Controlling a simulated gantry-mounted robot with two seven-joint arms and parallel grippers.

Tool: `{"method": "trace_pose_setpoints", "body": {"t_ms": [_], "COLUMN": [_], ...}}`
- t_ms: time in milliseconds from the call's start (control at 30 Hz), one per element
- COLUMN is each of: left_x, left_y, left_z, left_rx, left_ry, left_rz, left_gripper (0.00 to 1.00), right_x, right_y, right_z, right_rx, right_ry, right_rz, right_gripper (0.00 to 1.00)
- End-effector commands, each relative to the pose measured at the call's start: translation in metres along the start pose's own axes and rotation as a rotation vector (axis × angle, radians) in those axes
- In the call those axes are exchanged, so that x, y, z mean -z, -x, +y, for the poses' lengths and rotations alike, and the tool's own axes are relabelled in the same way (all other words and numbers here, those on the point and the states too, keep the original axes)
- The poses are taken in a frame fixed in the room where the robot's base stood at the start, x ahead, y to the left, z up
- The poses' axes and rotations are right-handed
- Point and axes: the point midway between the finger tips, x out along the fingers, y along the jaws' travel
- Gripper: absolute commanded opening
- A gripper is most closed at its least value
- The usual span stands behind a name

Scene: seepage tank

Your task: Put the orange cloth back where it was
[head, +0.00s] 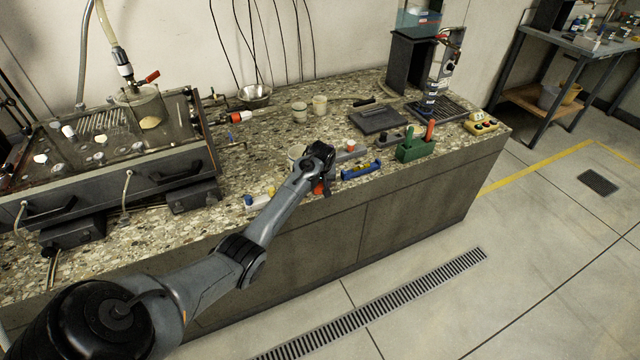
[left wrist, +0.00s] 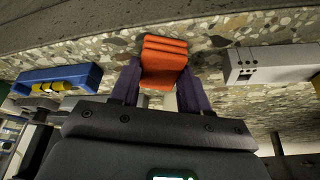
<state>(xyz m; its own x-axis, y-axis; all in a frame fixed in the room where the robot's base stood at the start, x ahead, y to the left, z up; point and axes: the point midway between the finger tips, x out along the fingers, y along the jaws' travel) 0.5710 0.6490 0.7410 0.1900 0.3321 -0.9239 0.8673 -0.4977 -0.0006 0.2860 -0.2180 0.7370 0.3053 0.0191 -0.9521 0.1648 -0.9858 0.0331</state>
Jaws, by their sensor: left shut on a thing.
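The orange cloth (left wrist: 163,62) is a folded, layered block between the two fingers of my left gripper (left wrist: 160,85) in the left wrist view. The gripper is shut on it, with the speckled counter showing close behind. In the head view my left gripper (head: 322,175) is over the front edge of the counter, and a small part of the cloth (head: 319,188) shows beneath it. The rest of the cloth is hidden there by the gripper. My right gripper is in neither view.
A blue tray with yellow pieces (head: 361,170) lies right of the gripper, with a green holder (head: 414,149) farther right. A white block (left wrist: 268,63) shows at the right of the wrist view. The seepage tank (head: 110,150) fills the left of the counter. Cups (head: 319,104) stand behind.

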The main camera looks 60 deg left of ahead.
Motion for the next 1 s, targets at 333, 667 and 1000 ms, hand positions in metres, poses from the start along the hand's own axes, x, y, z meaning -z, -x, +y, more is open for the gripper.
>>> {"method": "trace_pose_setpoints", "body": {"t_ms": [333, 667, 1000], "left_x": [0.000, -0.001, 0.001], "left_y": [-0.001, -0.002, 0.009], "left_z": [0.000, 0.000, 0.001], "left_rx": [-0.001, -0.001, -0.001], "left_ry": [0.000, -0.001, -0.001], "left_rz": [0.001, 0.001, 0.002], "left_gripper": [0.21, 0.71, 0.71], "right_x": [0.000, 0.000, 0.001], "right_y": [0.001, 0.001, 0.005], "right_z": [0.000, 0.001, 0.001], "right_rx": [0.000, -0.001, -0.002], "right_ry": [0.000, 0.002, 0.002], "right_rz": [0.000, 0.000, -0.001], "right_gripper": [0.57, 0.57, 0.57]}}
